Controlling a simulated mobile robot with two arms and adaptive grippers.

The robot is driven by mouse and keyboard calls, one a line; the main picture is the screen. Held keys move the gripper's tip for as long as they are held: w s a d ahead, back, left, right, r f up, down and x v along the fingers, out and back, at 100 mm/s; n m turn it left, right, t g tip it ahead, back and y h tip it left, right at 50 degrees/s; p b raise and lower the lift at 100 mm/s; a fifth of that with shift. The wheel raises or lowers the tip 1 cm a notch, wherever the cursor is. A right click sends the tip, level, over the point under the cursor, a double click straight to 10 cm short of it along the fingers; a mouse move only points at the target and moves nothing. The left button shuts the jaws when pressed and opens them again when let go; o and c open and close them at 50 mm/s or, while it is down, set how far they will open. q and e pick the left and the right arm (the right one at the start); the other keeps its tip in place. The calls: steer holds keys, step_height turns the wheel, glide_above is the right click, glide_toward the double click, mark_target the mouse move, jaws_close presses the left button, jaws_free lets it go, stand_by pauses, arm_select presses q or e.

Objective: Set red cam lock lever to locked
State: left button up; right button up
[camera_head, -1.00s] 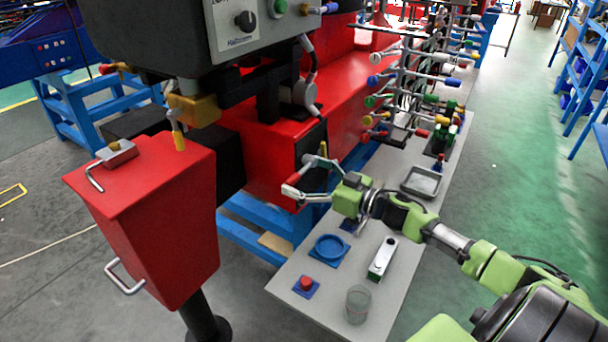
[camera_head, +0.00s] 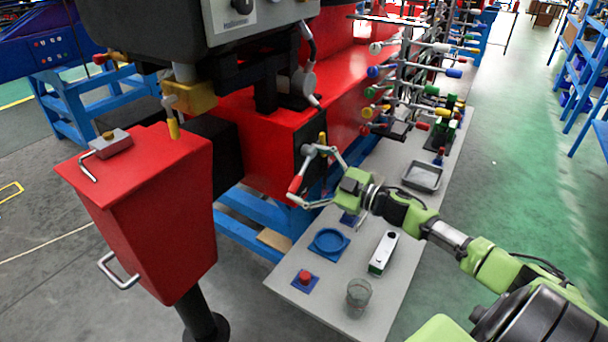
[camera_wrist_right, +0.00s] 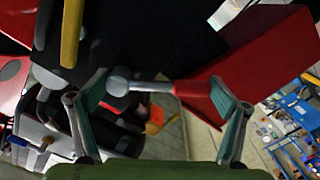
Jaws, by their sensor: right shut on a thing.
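The cam lock lever has a red handle (camera_head: 295,184) and a grey arm and hub (camera_head: 308,151), on a black panel at the end of the red machine. In the head view it slants steeply, red end low. In the right wrist view, its grey hub (camera_wrist_right: 118,80) is by the left finger and its red handle (camera_wrist_right: 192,88) reaches to the right finger. My right gripper (camera_head: 315,172) is shut on the lever lengthwise, its fingers (camera_wrist_right: 158,80) spread wide around it. My left gripper is not in view.
A yellow handle (camera_wrist_right: 72,33) is close by the left finger. Below the arm, a grey table (camera_head: 340,285) holds a blue ring (camera_head: 329,241), a red button (camera_head: 305,277), a glass (camera_head: 359,295) and a metal tray (camera_head: 421,177). A rack of coloured levers (camera_head: 415,88) stands behind.

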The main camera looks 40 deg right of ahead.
steer(key=n, duration=0.1)
steer(key=d+f+n+b, duration=0.1)
steer(key=n+b, duration=0.1)
steer(key=shift+w+d+f+n, duration=0.15)
steer(key=shift+w+f+n, duration=0.1)
steer(key=shift+n, duration=0.15)
steer(key=d+n+b, duration=0.1)
steer(key=n, duration=0.1)
steer(key=d+n+b, duration=0.1)
steer(key=n+b, duration=0.1)
steer(key=w+d+n+b, duration=0.1)
steer(key=n+b, duration=0.1)
steer(key=n, duration=0.1)
steer(key=shift+w+f, duration=0.1)
steer(key=shift+f, duration=0.15)
steer(key=shift+b, duration=0.3)
steer(key=o, duration=1.4)
steer(key=shift+c, duration=0.2)
